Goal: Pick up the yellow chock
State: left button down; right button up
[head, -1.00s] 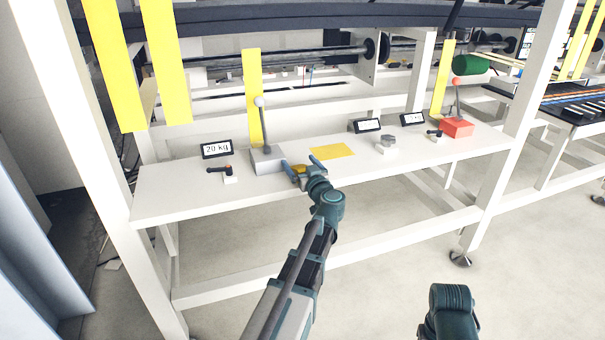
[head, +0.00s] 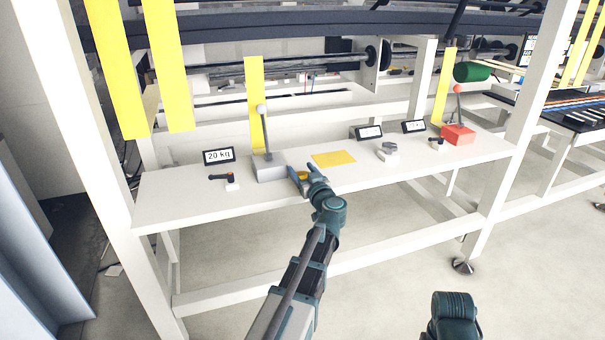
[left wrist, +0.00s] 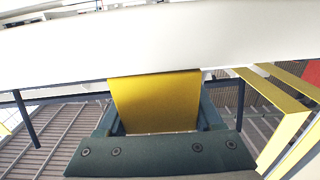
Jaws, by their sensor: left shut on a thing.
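The yellow chock (head: 300,177) is at the front edge of the white shelf, just right of the grey lever block. My left gripper (head: 303,176) is shut on it, with a finger on either side. In the left wrist view the chock (left wrist: 156,100) fills the space between the dark fingers (left wrist: 157,118). The fingers partly hide the chock in the head view, and I cannot tell whether it touches the shelf. Part of my right arm shows at the bottom right; its gripper is out of view.
The white shelf (head: 200,205) carries a grey lever block (head: 270,171), a yellow mat (head: 334,158), a grey knob piece (head: 387,150), a red lever block (head: 458,135), small handles and signs, one reading 20 kg (head: 218,156). A white post (head: 75,130) stands at left.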

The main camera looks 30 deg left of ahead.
notch_tip(320, 180, up, 10)
jog(key=p, duration=0.9)
jog(key=shift+p, duration=0.3)
jog(key=shift+r, duration=0.1)
